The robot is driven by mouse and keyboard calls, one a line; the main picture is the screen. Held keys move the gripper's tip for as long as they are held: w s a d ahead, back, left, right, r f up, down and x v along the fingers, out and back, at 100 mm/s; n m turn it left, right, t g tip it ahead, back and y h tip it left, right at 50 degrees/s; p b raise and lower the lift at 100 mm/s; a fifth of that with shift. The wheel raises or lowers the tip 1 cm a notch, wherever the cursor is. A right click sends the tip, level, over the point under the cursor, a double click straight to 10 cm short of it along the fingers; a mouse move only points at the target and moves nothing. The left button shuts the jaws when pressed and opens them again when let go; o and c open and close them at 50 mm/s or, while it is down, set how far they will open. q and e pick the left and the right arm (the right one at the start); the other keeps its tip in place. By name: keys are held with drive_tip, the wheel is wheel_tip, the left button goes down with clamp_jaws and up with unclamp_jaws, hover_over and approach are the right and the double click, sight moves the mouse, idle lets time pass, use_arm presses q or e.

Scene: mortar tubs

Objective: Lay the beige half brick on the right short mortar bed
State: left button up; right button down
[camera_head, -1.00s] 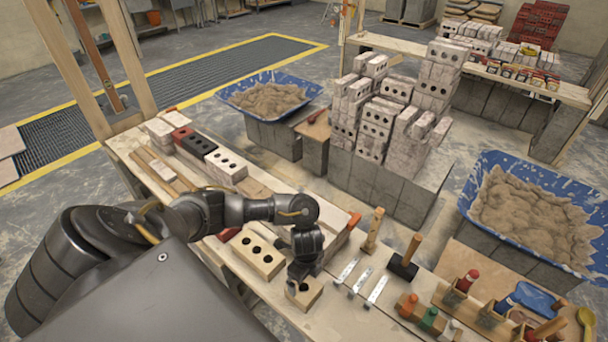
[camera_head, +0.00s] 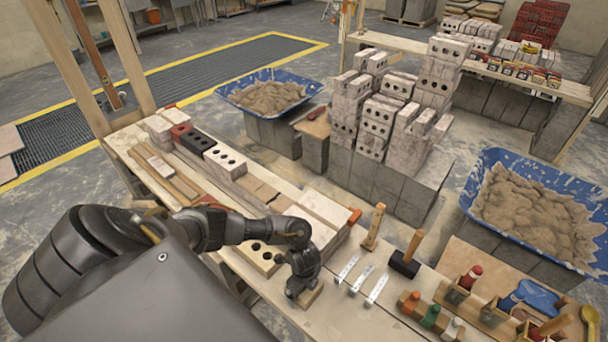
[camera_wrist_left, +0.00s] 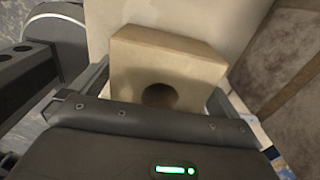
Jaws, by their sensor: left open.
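The beige half brick (camera_head: 311,298) lies on the bench near its front edge, mostly covered by my left gripper (camera_head: 297,291). In the left wrist view the half brick (camera_wrist_left: 165,62), with one dark hole, stands between the two fingers. The left gripper (camera_wrist_left: 150,85) is open around it, and I cannot tell whether either finger touches it. Brownish mortar-like patches (camera_head: 262,192) lie in the brick row between the white three-hole brick (camera_head: 225,162) and a pale block (camera_head: 323,208). I cannot clearly tell the right short bed apart. My right gripper is not in view.
A beige holed brick (camera_head: 258,258) lies left of my gripper. Blue mortar tubs (camera_head: 270,97) (camera_head: 530,215) and stacked bricks (camera_head: 378,115) stand behind the bench.

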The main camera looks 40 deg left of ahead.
use_arm(q)
drive_tip(key=shift+w, duration=0.1)
drive_tip(key=c, duration=1.6)
drive_tip(key=shift+r, duration=0.15)
drive_tip(key=shift+r, duration=0.6)
drive_tip(key=s+r+p, duration=0.1)
drive_tip(key=s+r, duration=0.3)
drive_tip(key=s+d+r+p, duration=0.1)
drive_tip(key=s+r+p, duration=0.1)
drive_tip(key=s, duration=0.3)
drive_tip(key=s+r+p, duration=0.1)
drive_tip(key=s+r, duration=0.4)
drive_tip(key=shift+d+r+p, duration=0.2)
drive_tip(key=shift+r+p, duration=0.1)
